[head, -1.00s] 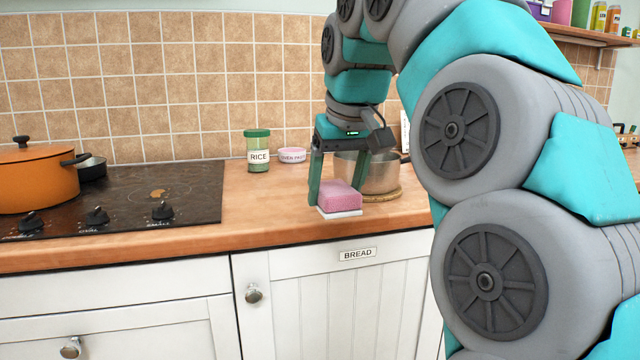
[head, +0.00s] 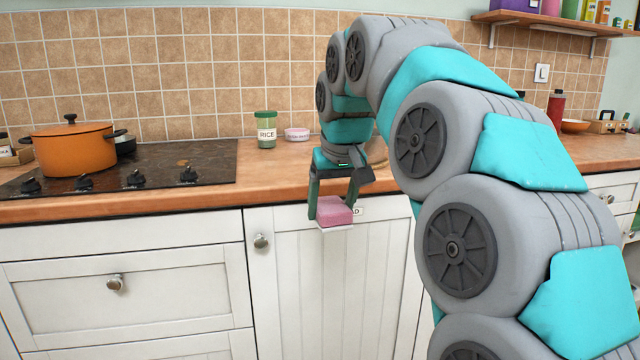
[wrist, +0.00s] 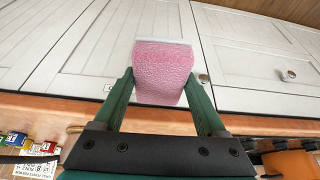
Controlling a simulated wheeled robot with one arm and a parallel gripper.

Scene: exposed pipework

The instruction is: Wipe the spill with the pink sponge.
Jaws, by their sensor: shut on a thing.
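The pink sponge (head: 334,209) has a white layer on its underside. My gripper (head: 333,205) is shut on it, one green finger on each side. In the head view the sponge hangs in front of the white cupboard doors, below the countertop's front edge. The wrist view also shows the sponge (wrist: 163,72) between the fingers. A brown spill (head: 184,162) lies on the black hob (head: 140,163), left of the gripper and at the back of the hob.
Control knobs (head: 134,178) line the hob's front.

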